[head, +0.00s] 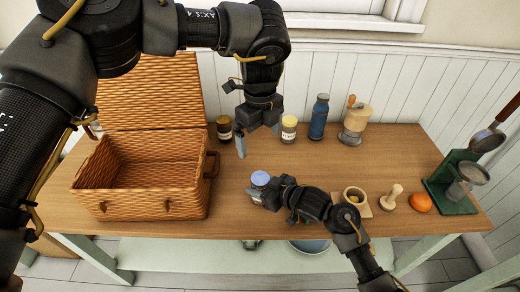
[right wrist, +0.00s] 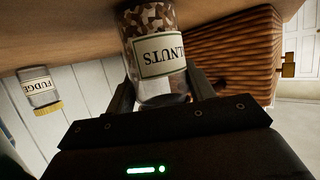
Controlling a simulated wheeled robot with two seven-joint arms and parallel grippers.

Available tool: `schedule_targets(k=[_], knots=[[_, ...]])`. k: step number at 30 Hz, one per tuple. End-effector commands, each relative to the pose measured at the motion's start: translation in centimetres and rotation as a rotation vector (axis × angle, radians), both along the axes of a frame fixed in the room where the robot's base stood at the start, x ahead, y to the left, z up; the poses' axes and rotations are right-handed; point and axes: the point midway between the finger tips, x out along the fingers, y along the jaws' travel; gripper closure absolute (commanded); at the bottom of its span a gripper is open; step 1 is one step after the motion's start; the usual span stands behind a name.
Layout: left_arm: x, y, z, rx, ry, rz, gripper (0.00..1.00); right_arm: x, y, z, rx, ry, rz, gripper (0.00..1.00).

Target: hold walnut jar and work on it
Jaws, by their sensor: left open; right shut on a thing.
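In the right wrist view the glass jar (right wrist: 155,55) appears upside down, with brown and tan contents and a white label ending in "LNUTS". My right gripper (head: 268,196) is shut on the jar from the right; its fingers (right wrist: 160,90) lie on both sides of it. The jar's base is cut off in the wrist view. My left gripper (head: 258,140) is open and empty, above and behind the jar, with its fingers pointing down.
An open wicker basket (head: 140,205) stands left on the wooden table (head: 330,165). Behind are a dark jar (head: 224,130), a yellow-lidded fudge jar (head: 288,130), a blue bottle (head: 319,118) and a grinder (head: 356,122).

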Motion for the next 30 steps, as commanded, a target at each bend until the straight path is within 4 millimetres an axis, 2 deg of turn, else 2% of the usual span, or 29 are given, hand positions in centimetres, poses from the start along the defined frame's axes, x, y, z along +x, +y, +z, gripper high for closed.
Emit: schedule_targets(k=[6, 14, 15, 21, 30], knots=[[0.0, 0.0, 1.5, 0.000, 0.000, 0.000, 0.00, 0.0, 0.0, 0.0, 0.000, 0.000, 0.000, 1.00], [0.0, 0.0, 1.5, 0.001, 0.001, 0.000, 0.00, 0.0, 0.0, 0.0, 0.000, 0.000, 0.000, 1.00], [0.0, 0.0, 1.5, 0.000, 0.001, 0.000, 0.00, 0.0, 0.0, 0.0, 0.000, 0.000, 0.000, 0.44], [0.0, 0.0, 1.5, 0.000, 0.001, 0.000, 0.00, 0.0, 0.0, 0.0, 0.000, 0.000, 0.000, 0.21], [0.0, 0.0, 1.5, 0.000, 0.001, -0.001, 0.00, -0.2, -0.2, 0.1, -0.001, -0.001, -0.001, 0.21]])
